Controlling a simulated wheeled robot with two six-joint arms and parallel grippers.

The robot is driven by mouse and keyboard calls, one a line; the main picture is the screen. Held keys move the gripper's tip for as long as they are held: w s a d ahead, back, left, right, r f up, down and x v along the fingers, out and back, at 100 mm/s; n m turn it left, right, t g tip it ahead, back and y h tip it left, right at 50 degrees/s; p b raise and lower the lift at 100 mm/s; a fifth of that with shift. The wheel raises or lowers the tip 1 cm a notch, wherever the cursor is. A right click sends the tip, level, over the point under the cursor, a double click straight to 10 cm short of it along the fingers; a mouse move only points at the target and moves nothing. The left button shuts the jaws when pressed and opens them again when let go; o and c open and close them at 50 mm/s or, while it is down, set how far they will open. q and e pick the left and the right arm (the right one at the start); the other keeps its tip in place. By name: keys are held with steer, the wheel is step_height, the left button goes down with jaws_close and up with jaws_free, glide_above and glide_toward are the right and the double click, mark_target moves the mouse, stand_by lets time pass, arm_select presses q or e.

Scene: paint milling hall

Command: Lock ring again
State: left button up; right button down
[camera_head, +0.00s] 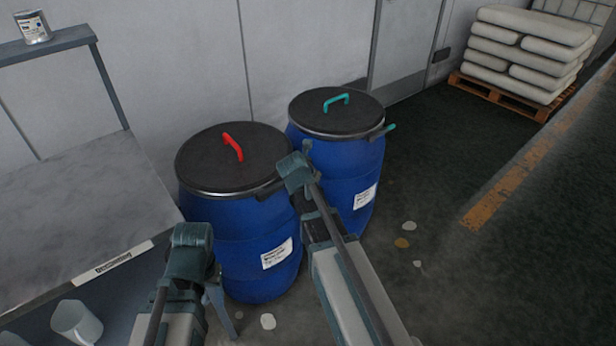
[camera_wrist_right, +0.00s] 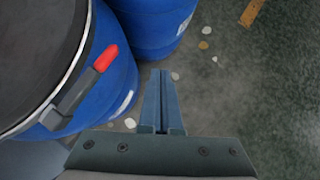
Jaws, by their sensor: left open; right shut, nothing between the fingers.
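Two blue drums with black lids and metal lock rings stand side by side. The left drum (camera_head: 255,240) has a red lid handle (camera_head: 233,147). In the right wrist view its ring carries a grey lever with a red tip (camera_wrist_right: 106,57), the tip standing a little off the rim. My left gripper (camera_head: 222,311) is open, low before the left drum. My right gripper (camera_wrist_right: 160,75) is shut and empty, beside the red-tipped lever and apart from it; my arm hides it in the head view.
A grey bench (camera_head: 75,215) with a shelf holding a tin (camera_head: 32,27) stands at left. A white container (camera_head: 76,322) is below it. Stacked sacks (camera_head: 525,50) lie on a pallet at back right. The floor at right is clear apart from small spots.

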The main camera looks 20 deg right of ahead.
steer(key=s+r+p, duration=0.1)
steer(key=r, duration=0.1)
steer(key=s+r+p, duration=0.1)
steer(key=s, duration=0.1)
steer(key=shift+d+r+p, duration=0.35)
steer(key=shift+d+r, duration=0.05)
steer(key=s+a+m+g+y+p, duration=0.2)
steer(key=s+a+m+g, duration=0.1)
steer(key=s+a+m, duration=0.7)
steer(key=s+a+m+g+y+p, duration=0.2)
steer(key=s+a+m+g+p, duration=0.1)
steer(key=s+a+m, duration=0.7)
steer(key=a+m, duration=0.3)
steer(key=a, duration=0.3)
steer(key=shift+m, duration=0.4)
steer(key=shift+s+r, duration=0.1)
